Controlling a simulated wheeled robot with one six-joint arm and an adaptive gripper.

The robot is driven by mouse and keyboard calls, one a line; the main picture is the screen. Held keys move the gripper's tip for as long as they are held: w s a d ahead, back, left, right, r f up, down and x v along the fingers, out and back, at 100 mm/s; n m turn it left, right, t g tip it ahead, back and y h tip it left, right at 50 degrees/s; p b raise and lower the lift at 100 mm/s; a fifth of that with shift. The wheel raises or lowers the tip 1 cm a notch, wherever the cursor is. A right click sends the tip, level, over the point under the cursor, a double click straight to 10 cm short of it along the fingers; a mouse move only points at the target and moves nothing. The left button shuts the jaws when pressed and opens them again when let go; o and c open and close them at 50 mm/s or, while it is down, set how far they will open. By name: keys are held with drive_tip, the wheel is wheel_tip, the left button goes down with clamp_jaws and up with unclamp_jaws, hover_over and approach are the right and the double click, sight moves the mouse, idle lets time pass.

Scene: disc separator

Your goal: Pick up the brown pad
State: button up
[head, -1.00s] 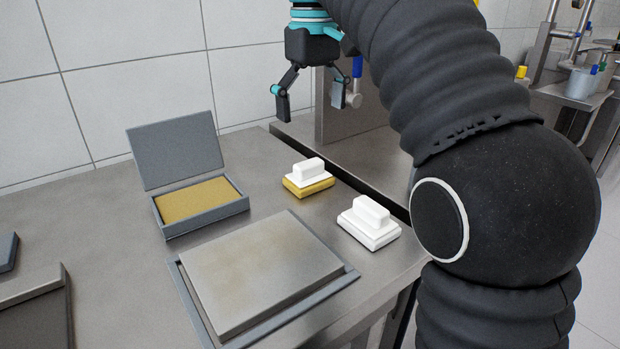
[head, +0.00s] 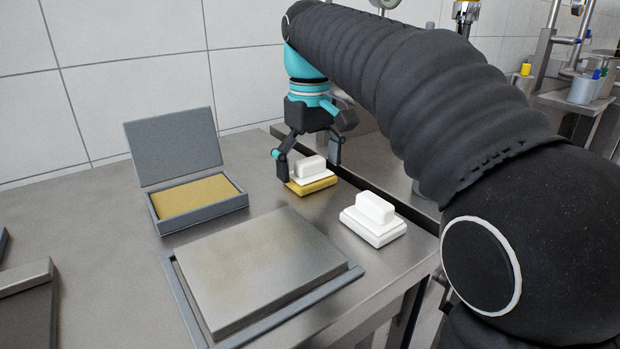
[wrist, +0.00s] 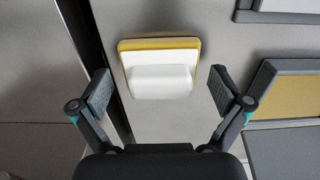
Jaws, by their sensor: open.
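The brown pad (head: 311,187) is a yellow-brown block with a white top and a white raised handle, lying on the steel table. It also shows in the wrist view (wrist: 160,70), at the upper middle, with its handle across the picture. My gripper (head: 309,165) is open and empty, with its fingers pointing down on either side of the pad's handle in the head view. In the wrist view the two fingertips (wrist: 158,92) stand apart to the left and right of the pad, with gaps on both sides. I see no contact with it.
An all-white pad (head: 373,219) lies to the right. A grey open-lidded box (head: 205,219) with a yellow-brown insert (head: 195,198) stands to the left. A steel plate in a grey tray (head: 262,265) lies in front. A dark gap and steel panel run behind the pad.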

sight(310, 159)
drive_tip(key=c, duration=1.1)
drive_tip(key=shift+r, duration=0.15)
wheel_tip(310, 159, up, 4)
drive_tip(key=shift+r+p, duration=0.25)
drive_tip(key=shift+p, duration=0.6)
drive_tip(key=s+d+r, duration=0.1)
drive_tip(key=d+r, duration=0.1)
drive_tip(key=d, duration=0.1)
drive_tip(key=s+d+r, duration=0.1)
drive_tip(key=d+r, duration=0.1)
drive_tip(key=d, duration=0.2)
drive_tip(key=s+d+r+p, duration=0.1)
drive_tip(key=d+r, duration=0.1)
drive_tip(key=d, duration=0.2)
drive_tip(key=shift+d+r, duration=0.1)
drive_tip(key=shift+d, duration=0.05)
